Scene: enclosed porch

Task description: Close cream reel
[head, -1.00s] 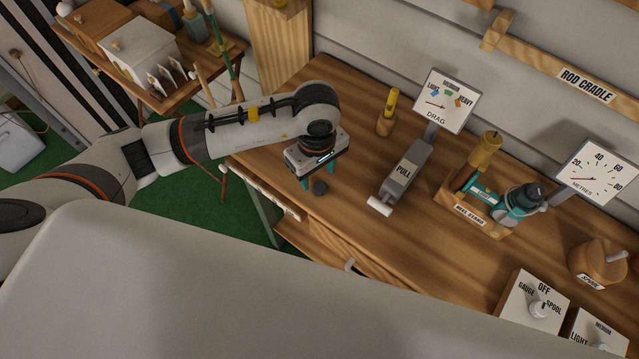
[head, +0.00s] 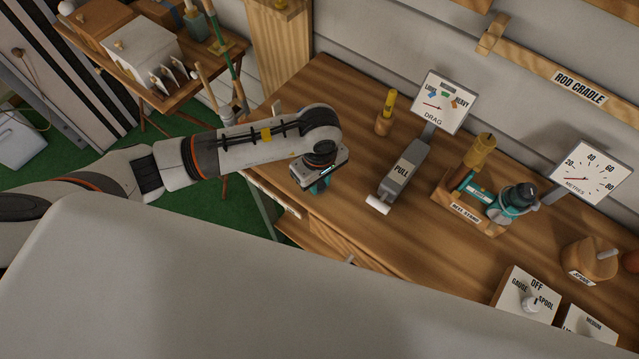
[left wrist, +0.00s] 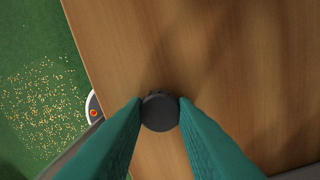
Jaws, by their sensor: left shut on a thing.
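My left gripper (head: 319,187) is low over the bench's left part, with teal fingers. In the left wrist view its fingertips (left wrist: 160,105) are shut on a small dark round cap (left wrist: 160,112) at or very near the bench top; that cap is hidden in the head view. A teal and dark reel (head: 512,203) sits on the wooden stand labelled REEL STAND (head: 466,215), to the right and apart from my gripper. I cannot make out a cream-coloured reel. My right gripper is not in view.
A grey PULL device (head: 403,170) stands between my left gripper and the reel stand. A yellow-topped peg (head: 387,112) stands behind. A drag gauge (head: 443,102), a metres gauge (head: 592,172), a wooden SPARE holder (head: 588,260) and a knob box (head: 528,297) lie further right.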

